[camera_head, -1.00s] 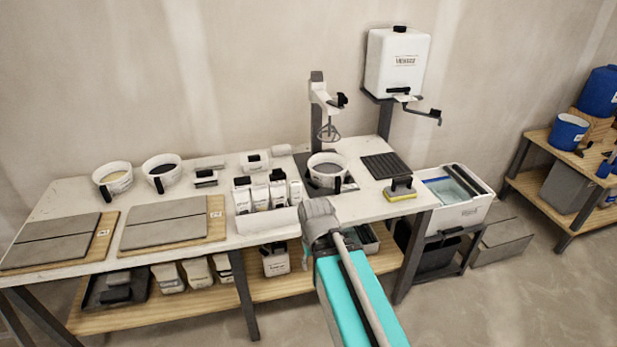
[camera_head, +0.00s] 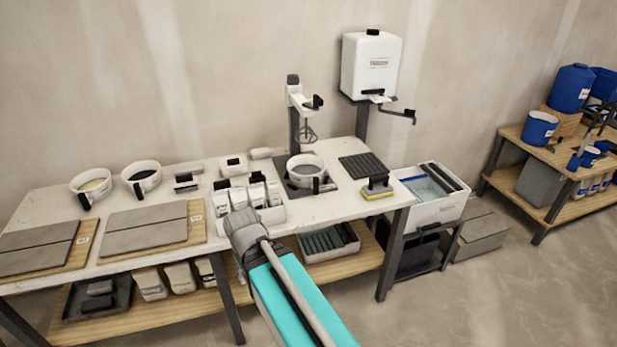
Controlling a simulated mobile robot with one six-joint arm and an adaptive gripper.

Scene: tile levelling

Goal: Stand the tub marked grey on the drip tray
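Two white tubs with black handles stand at the bench's back left. One tub (camera_head: 92,183) shows pale beige content and the other tub (camera_head: 142,177) shows dark grey content. A third white tub (camera_head: 305,166) stands on a dark plate under the mixer (camera_head: 306,120). I cannot read which tub is marked grey. The black ribbed drip tray (camera_head: 361,167) lies empty in front of the white water tank (camera_head: 371,66). My arm reaches up to the bench's front edge, apart from the tubs. My gripper is not visible.
Tiles on boards (camera_head: 143,227) cover the bench's left part. A yellow sponge float (camera_head: 378,190) sits just in front of the drip tray. A white wash bin (camera_head: 435,198) stands right of the bench.

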